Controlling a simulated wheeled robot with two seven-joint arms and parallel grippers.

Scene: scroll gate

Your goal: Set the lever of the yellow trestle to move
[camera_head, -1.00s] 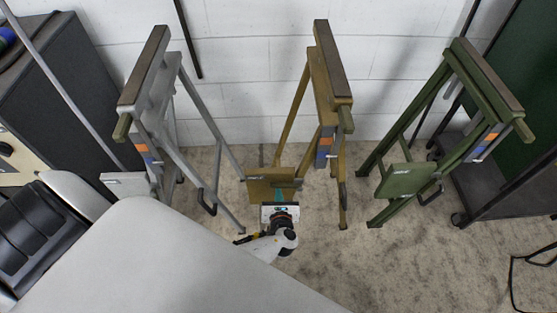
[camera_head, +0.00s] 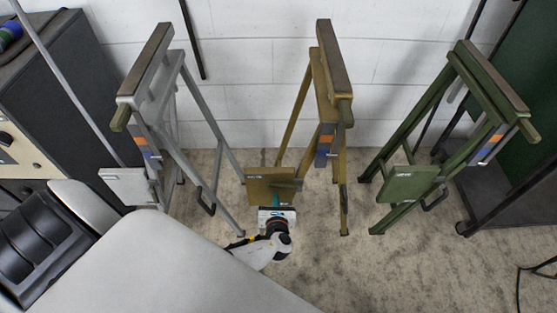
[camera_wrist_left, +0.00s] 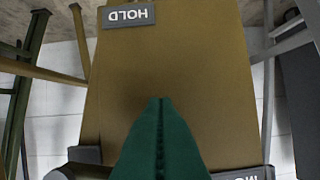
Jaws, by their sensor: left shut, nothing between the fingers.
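The yellow trestle (camera_head: 327,85) stands in the middle of the head view, against the wall. A yellow-brown plate (camera_head: 270,184) sits low on its left side. The wrist view shows the plate (camera_wrist_left: 185,80) close up, with an upside-down HOLD label (camera_wrist_left: 129,15) at the top and another, partly cut-off label (camera_wrist_left: 241,174) at the bottom right. My left gripper (camera_head: 277,199) is shut and empty in front of the plate; its green fingertips (camera_wrist_left: 161,102) point at the plate's face. I cannot tell whether they touch. The lever's setting cannot be made out. My right gripper is out of view.
A grey trestle (camera_head: 150,65) stands to the left and a green trestle (camera_head: 487,75) to the right, each with a similar plate. A dark cabinet (camera_head: 65,95) is at the far left.

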